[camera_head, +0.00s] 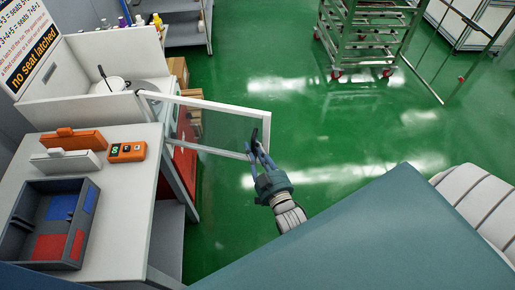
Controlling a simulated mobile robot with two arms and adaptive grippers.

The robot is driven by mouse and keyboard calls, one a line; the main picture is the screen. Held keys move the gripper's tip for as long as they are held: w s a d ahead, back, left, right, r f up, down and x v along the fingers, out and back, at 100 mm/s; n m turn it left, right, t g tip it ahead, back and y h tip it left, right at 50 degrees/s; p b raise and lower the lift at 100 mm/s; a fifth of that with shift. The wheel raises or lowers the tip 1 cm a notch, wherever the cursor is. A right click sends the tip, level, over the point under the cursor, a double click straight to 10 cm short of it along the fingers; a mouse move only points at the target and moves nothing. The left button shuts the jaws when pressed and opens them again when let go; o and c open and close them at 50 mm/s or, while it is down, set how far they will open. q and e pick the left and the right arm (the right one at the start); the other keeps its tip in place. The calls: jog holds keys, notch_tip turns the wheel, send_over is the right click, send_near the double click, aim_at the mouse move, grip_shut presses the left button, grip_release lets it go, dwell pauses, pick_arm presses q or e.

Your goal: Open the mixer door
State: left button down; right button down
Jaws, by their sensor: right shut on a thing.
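The mixer door (208,102), a light-framed clear panel, stands swung out from the white mixer housing (103,55) and reaches over the green floor. Its dark handle (254,139) is at the free right end. My right gripper (258,152) is shut on the handle, and its fingers partly hide it. Inside the housing is a round pot (110,85) with a dark stick in it. My left gripper is not in view.
On the white table (132,185) are an orange case (75,140), a white case (65,161), an orange device (127,152) and a dark tray (18,235) with red and blue compartments. A wheeled rack (370,40) stands far back. The floor right of the door is clear.

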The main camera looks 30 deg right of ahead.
jog(key=c, duration=1.7)
grip_release()
jog(key=shift+d, duration=0.2)
jog(key=s, duration=0.4)
jog(key=s+a, duration=0.1)
jog(key=s, duration=0.7)
jog(key=shift+s+a, duration=0.1)
jog(key=shift+a, duration=0.15)
jog(key=shift+f, duration=0.1)
jog(key=s+a+f+n+g+y, duration=0.1)
jog(key=s+a+f+g, duration=0.15)
jog(key=f, duration=0.65)
jog(key=s+a+f+g+y, duration=0.1)
jog(key=s+a+f+g, duration=0.15)
jog(key=f, duration=0.65)
jog(key=s+a+f+n+g+y, duration=0.1)
jog(key=s+f+g, duration=0.2)
jog(key=f, duration=0.6)
jog(key=s+d+f+g, duration=0.1)
jog(key=s+f+g, duration=0.2)
jog(key=s+f, duration=0.2)
jog(key=s+d+f+n+g, duration=0.1)
jog(key=s+f, duration=0.4)
jog(key=s, duration=0.6)
jog(key=s+d+f+g, duration=0.3)
jog(key=s+f, duration=0.3)
jog(key=s, duration=0.2)
jog(key=shift+d+f+n+g+h, duration=0.15)
jog(key=shift+n+g+h, duration=0.25)
jog(key=shift+g, duration=0.5)
